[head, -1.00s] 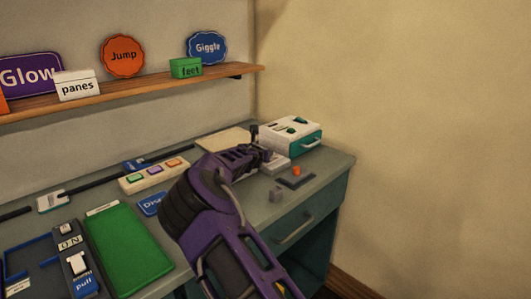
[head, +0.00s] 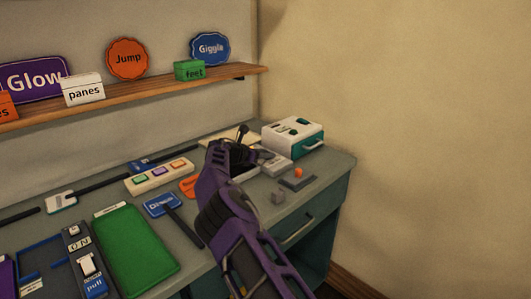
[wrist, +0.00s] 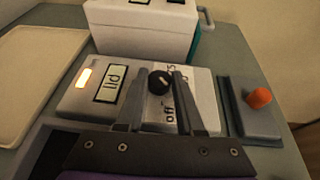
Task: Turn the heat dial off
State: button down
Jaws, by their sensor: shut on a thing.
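The heat dial is a round black knob (wrist: 160,83) with a pale pointer mark. It sits on a light grey control box (wrist: 75,101) in the wrist view. The word "off" is printed below the knob, and other lettering to its right is partly hidden by a finger. My gripper (wrist: 159,76) is shut on the knob, one finger on each side. In the head view my gripper (head: 240,146) is at the box (head: 272,163), and my arm hides the knob there.
A white and teal case (head: 293,138) stands right behind the box. A grey block with an orange knob (wrist: 259,98) lies to the right. A cream tray (wrist: 35,60) is at the left. A green mat (head: 133,250) and a button strip (head: 160,176) lie further left.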

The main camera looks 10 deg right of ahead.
jog(key=shift+f+m+g, duration=0.15)
jog(key=shift+m+g, duration=0.15)
jog(key=shift+g, duration=0.1)
dwell(0.5)
jog(key=c, duration=0.5)
grip_release()
jog(key=shift+c, duration=0.2)
jog(key=shift+s+a+r+p, duration=0.3)
jog(key=shift+a+r, duration=0.1)
jog(key=shift+a, duration=0.1)
jog(key=v, duration=1)
jog(key=p+v, duration=0.1)
jog(key=v, duration=0.5)
jog(key=shift+s+a+f, duration=0.1)
jog(key=shift+a+f, duration=0.05)
jog(key=shift+f, duration=0.15)
